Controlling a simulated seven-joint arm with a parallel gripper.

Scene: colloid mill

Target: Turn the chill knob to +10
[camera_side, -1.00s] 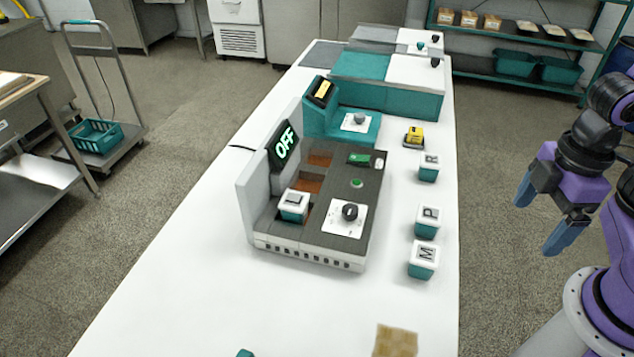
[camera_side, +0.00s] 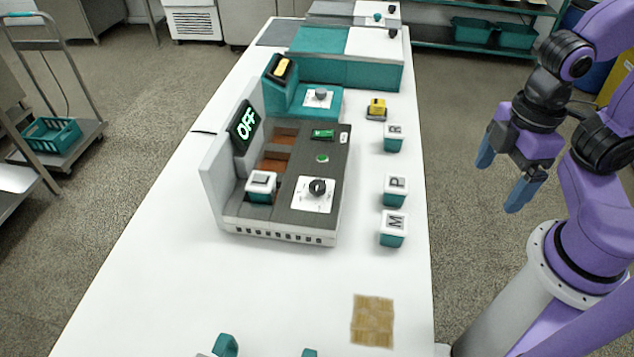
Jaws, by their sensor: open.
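A black knob (camera_side: 317,187) stands on a white dial plate (camera_side: 312,203) at the front right of the grey machine (camera_side: 275,232). A second, grey knob (camera_side: 321,93) sits on a white plate on the teal unit (camera_side: 285,101) behind it. The dial marks are too small to read, so I cannot tell which knob is the chill knob. A screen (camera_side: 245,123) on the machine reads OFF in green. My gripper (camera_side: 497,188) hangs right of the table, its blue fingers apart and empty, well away from both knobs.
Teal blocks with white tops marked R (camera_side: 393,138), P (camera_side: 395,190) and M (camera_side: 393,229) stand along the table's right edge. One marked L (camera_side: 261,186) sits in the machine. A yellow button box (camera_side: 376,109) and a tan mat (camera_side: 373,321) are on the table (camera_side: 150,270).

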